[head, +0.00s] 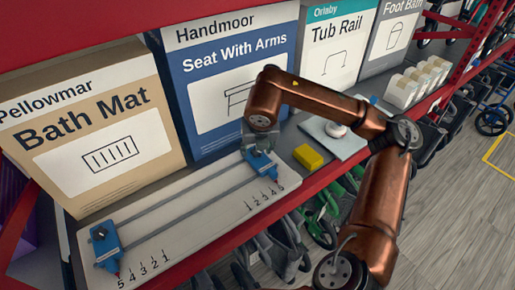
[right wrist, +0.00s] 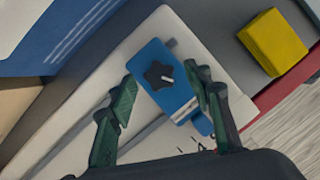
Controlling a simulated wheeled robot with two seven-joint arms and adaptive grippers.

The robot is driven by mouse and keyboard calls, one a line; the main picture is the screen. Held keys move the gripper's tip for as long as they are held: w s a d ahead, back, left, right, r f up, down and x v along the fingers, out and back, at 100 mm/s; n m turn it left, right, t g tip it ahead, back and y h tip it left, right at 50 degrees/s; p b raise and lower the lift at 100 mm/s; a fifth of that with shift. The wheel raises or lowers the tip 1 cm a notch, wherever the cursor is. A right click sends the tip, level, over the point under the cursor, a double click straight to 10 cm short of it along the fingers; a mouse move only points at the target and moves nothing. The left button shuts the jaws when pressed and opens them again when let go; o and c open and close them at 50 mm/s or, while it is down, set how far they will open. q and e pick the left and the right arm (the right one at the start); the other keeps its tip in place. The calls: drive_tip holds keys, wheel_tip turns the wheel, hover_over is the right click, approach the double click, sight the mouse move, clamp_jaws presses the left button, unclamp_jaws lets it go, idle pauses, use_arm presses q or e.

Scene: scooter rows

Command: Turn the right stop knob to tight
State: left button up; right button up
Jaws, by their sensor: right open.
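The right stop (head: 262,165) is a blue block at the right end of a white board (head: 170,253) with two grey rods and number marks. In the right wrist view the right stop (right wrist: 174,96) carries a black star-shaped knob (right wrist: 157,75) with a light mark pointing to the right. My right gripper (right wrist: 165,80) is open, its dark green fingers on either side of the blue block, with nothing gripped. In the head view my right gripper (head: 255,140) hangs over the right stop and hides its knob. The left stop (head: 107,247), also blue, has its own black knob (head: 99,233).
A yellow block (head: 308,156) lies just right of the board. Boxes, including Bath Mat (head: 100,130) and Seat With Arms (head: 225,75), stand behind. A red shelf edge (head: 200,254) runs in front.

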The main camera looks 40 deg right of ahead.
drive_tip(key=shift+r, duration=0.15)
drive_tip(key=v, duration=1.1)
drive_tip(key=shift+s+a+r, duration=0.2)
drive_tip(key=shift+s+r, duration=0.05)
drive_tip(key=shift+r, duration=0.05)
